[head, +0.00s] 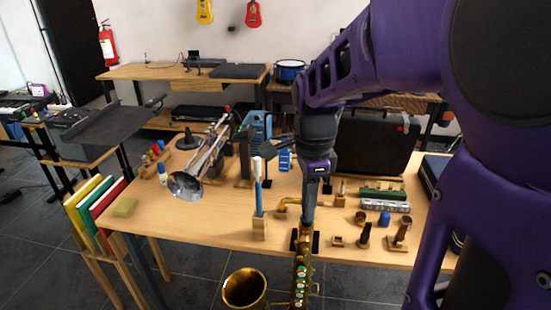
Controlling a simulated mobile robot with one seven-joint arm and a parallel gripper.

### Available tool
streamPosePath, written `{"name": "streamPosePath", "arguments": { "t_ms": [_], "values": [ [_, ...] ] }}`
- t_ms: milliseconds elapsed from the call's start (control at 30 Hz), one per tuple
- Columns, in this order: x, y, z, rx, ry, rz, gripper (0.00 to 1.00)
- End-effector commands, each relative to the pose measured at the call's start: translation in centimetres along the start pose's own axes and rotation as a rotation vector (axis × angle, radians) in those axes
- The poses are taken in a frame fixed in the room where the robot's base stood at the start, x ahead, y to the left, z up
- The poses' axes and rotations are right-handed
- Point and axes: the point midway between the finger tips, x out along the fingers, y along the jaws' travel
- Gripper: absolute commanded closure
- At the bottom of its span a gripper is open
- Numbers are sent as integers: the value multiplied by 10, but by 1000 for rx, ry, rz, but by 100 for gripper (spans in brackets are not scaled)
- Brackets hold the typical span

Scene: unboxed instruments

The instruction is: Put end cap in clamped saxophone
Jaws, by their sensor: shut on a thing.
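The brass saxophone (301,275) stands upright at the table's front edge, with its bell (245,288) opening upward to the left of the body. Dark clamp parts show beside its upper end. My gripper (308,222) points down right above the saxophone's top end. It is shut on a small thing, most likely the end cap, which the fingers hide. I cannot tell whether this thing touches the saxophone's opening.
A curved brass neck (286,207) lies close by. Small wooden pieces and a blue item (384,219) lie at the right.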

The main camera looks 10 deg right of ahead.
Motion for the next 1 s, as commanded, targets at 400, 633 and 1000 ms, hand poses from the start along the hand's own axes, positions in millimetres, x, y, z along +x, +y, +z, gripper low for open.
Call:
{"name": "streamPosePath", "arguments": {
  "t_ms": [400, 633, 1000],
  "values": [
    [2, 0, 0, 0, 0, 0, 100],
    [6, 0, 0, 0, 0, 0, 100],
    [12, 0, 0, 0, 0, 1, 100]
  ]
}}
